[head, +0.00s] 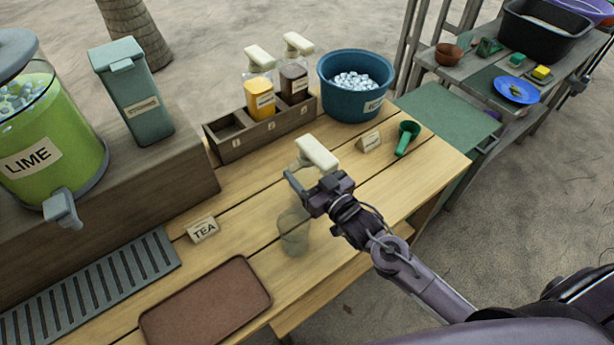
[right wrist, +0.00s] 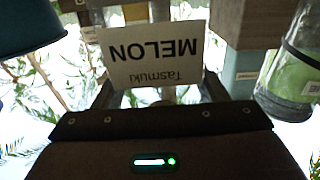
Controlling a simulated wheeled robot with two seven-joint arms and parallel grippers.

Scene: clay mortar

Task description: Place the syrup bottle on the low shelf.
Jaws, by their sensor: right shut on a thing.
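My right gripper (head: 305,190) is shut on a syrup bottle with a cream pump top (head: 317,152), over the wooden counter. In the head view the gripper hides most of the bottle's body. In the right wrist view the bottle's white label (right wrist: 152,54) reads MELON, upside down, close in front of the gripper. I cannot tell whether the bottle's base touches the counter. A lower green-topped surface (head: 447,118) lies beyond the counter's right end; I cannot tell if it is the low shelf. My left gripper is not in view.
A wooden rack (head: 265,135) holds a yellow and a dark pump bottle; its left slot is empty. A blue ice tub (head: 355,85), green scoop (head: 406,138), small sign (head: 369,141), clear cup (head: 294,231), TEA card (head: 203,229) and brown tray (head: 205,305) stand around.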

